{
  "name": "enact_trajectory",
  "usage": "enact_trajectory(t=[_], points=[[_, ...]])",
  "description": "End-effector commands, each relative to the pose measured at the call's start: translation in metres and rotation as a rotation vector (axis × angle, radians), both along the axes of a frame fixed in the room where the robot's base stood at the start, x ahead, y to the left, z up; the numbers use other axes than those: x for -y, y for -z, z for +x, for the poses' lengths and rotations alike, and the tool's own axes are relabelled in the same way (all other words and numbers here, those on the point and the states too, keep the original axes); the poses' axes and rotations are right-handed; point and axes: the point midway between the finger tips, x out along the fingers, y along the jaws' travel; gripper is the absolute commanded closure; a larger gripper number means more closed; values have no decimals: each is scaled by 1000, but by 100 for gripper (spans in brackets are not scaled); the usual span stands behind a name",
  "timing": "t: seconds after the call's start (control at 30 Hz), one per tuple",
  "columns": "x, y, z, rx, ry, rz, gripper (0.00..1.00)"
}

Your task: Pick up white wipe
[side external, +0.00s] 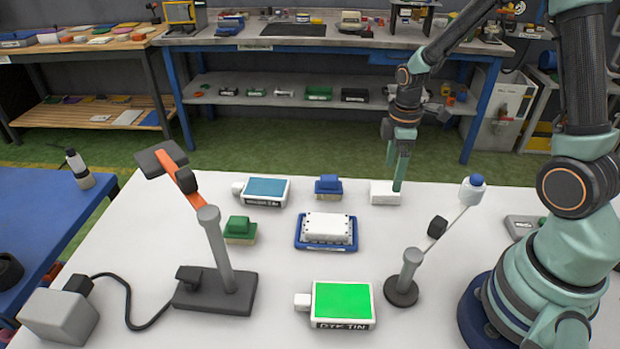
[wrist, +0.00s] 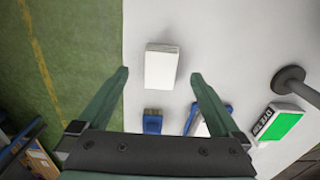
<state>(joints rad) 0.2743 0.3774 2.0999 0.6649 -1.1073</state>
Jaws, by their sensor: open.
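The white wipe (side external: 384,192) is a small plain white block lying flat near the far edge of the white table. In the wrist view the wipe (wrist: 161,67) sits between and slightly beyond the two fingertips, with a gap on each side. My gripper (side external: 398,180) is open and points down at the wipe's right part in the side view. One fingertip overlaps the wipe there; I cannot tell whether it touches. The open green fingers of my gripper (wrist: 160,75) hold nothing.
A blue tray (side external: 326,246) holds a white box. A green-topped block (side external: 240,229), a blue-topped unit (side external: 264,189) and a green-screened unit (side external: 342,302) lie around. A grey post (side external: 411,270) and an orange-armed stand (side external: 215,250) rise nearby.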

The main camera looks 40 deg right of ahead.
Motion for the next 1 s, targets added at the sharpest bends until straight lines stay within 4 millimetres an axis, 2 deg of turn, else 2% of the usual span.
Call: enact_trajectory(t=[0.27,0.4,0.73,0.87,0.9,0.97,1.0], points=[[-11,32,4,-4,-2,1,0],[-10,47,5,-2,0,1,0],[-10,51,5,1,1,0,0],[-10,51,5,1,1,-1,50],[-10,51,5,1,1,-1,65],[-10,51,5,1,1,-1,88],[-10,51,5,1,1,-1,89]])
